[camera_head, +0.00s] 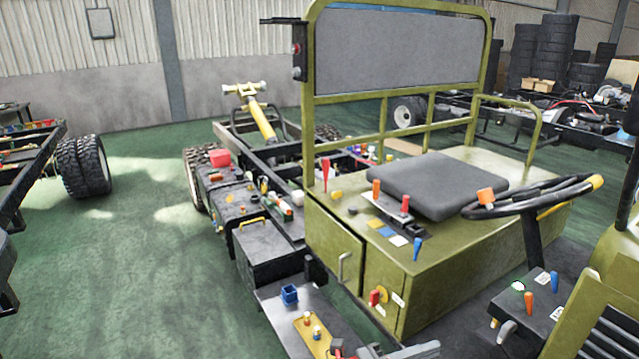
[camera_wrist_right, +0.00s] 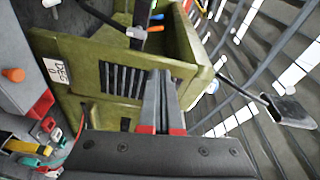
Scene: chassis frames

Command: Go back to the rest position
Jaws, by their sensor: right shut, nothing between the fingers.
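My right gripper (camera_wrist_right: 160,78) shows in the right wrist view with its two dark fingers together and nothing between them. Red parts show at the base of the fingers. Behind the fingers is an olive-green panel (camera_wrist_right: 88,78) with dark slots; I cannot tell whether they touch it. In the head view, dark parts at the bottom edge, right of the metal plate, may be my right gripper, but they are cut off. My left gripper is not in view.
An olive vehicle cab (camera_head: 450,265) with a grey seat (camera_head: 435,185) and a black steering wheel (camera_head: 535,193) fills the right. Another chassis with wheels (camera_head: 82,165) stands left. Green floor (camera_head: 130,260) between is clear.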

